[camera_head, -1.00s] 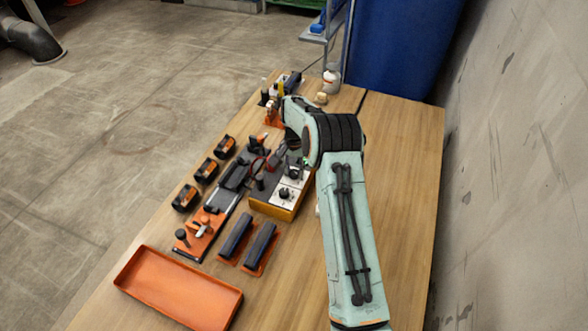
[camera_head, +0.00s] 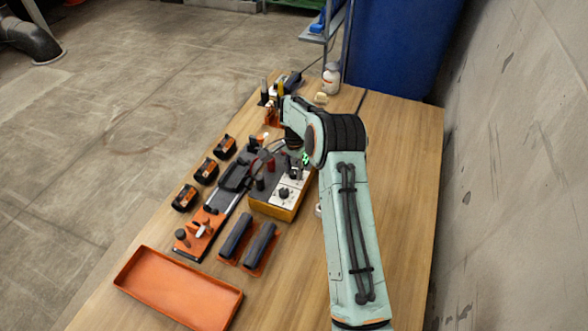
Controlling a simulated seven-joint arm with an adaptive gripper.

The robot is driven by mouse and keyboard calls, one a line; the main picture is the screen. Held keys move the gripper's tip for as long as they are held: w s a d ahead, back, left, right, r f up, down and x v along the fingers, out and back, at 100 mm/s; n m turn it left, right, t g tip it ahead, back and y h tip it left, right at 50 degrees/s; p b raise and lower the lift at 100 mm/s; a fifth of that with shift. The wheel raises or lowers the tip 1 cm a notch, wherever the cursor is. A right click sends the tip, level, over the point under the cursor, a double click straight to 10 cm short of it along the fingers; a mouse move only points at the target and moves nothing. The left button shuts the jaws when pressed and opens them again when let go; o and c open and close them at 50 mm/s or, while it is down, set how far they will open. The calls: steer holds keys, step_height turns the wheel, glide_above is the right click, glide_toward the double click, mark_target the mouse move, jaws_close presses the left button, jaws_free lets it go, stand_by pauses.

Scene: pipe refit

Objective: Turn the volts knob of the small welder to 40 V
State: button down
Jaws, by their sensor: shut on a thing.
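The small welder (camera_head: 272,211) is a yellow-orange box with a dark top and a white control panel (camera_head: 291,194) along its right side. A black knob (camera_head: 284,193) on the near part of the panel stands free. My gripper (camera_head: 295,171) is at the far part of the panel, pointing down, shut on the far knob there. The gripper and wrist mostly hide that knob, and its pointer and scale cannot be read. A small green display (camera_head: 305,158) shows beside the gripper, too small to read.
An orange tray (camera_head: 177,311) lies at the near left. The table's right side is clear beyond my arm.

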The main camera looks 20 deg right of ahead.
mark_target(294, 171)
steer(key=c, duration=0.9)
jaws_free()
steer(key=shift+o, duration=0.2)
steer(key=shift+r, duration=0.1)
step_height(294, 171, up, 12)
